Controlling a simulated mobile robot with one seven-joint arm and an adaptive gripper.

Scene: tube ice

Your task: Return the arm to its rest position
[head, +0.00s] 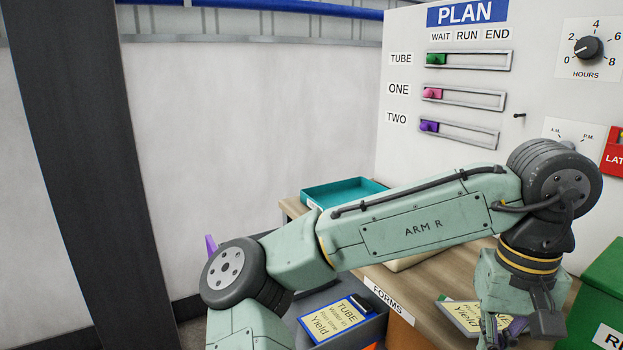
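My arm, pale green and marked ARM R (423,225), reaches across the view from the lower left to the right and bends down at a dark joint. My gripper (514,330) points down over the wooden desk (420,290) at the lower right. Its fingers look apart, with a purple thing (518,326) showing between or behind them. I cannot tell whether they hold it. The gripper's lowest part is near the bottom edge of the picture.
A PLAN board (465,80) with three sliders, all at the left, stands behind the desk. A teal tray (343,193) sits at the desk's back. A notepad (462,316) lies by the gripper. A green box (600,305) is close right. A grey bin (372,330) holds a card.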

